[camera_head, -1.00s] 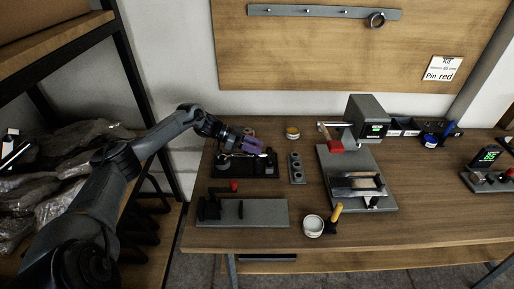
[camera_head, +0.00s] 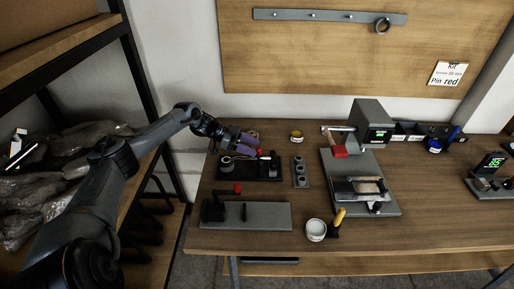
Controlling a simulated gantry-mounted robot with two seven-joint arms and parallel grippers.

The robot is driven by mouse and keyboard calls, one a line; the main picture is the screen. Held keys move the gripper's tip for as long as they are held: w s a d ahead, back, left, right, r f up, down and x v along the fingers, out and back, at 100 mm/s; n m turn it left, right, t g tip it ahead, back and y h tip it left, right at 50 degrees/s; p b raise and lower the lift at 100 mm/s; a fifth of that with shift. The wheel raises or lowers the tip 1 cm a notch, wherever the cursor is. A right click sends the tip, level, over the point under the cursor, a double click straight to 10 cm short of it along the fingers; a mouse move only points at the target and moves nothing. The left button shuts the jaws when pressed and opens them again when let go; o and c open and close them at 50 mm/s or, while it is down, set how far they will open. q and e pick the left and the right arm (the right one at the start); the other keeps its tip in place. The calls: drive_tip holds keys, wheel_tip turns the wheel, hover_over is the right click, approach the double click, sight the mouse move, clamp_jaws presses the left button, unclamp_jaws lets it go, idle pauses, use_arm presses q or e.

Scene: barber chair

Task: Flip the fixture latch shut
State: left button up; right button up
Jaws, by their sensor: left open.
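My left gripper (camera_head: 249,143) is open and empty over the back edge of a black fixture (camera_head: 228,173) at the left rear of the table. The black fixture carries a small ring-like part at its left and dark upright parts at its right. A small red part (camera_head: 259,153) shows just in front of the fingers. A grey plate fixture (camera_head: 270,215) lies nearer the front, with a dark upright bracket and a red-tipped lever (camera_head: 237,188). I cannot tell which red-tipped part is the latch. Contact at the fingers cannot be made out. My right gripper is not in view.
A grey block with round holes (camera_head: 300,172) stands right of the black fixture. A larger grey machine (camera_head: 373,122) with a red-ended lever is further right. A white round tub (camera_head: 316,230) and a yellow-handled tool (camera_head: 339,217) are at the front. A shelf (camera_head: 60,48) flanks the left.

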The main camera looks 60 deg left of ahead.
use_arm(q)
drive_tip(key=p+v, duration=0.1)
drive_tip(key=v, duration=0.6)
drive_tip(key=shift+s+a, duration=0.15)
drive_tip(key=shift+r, duration=0.15)
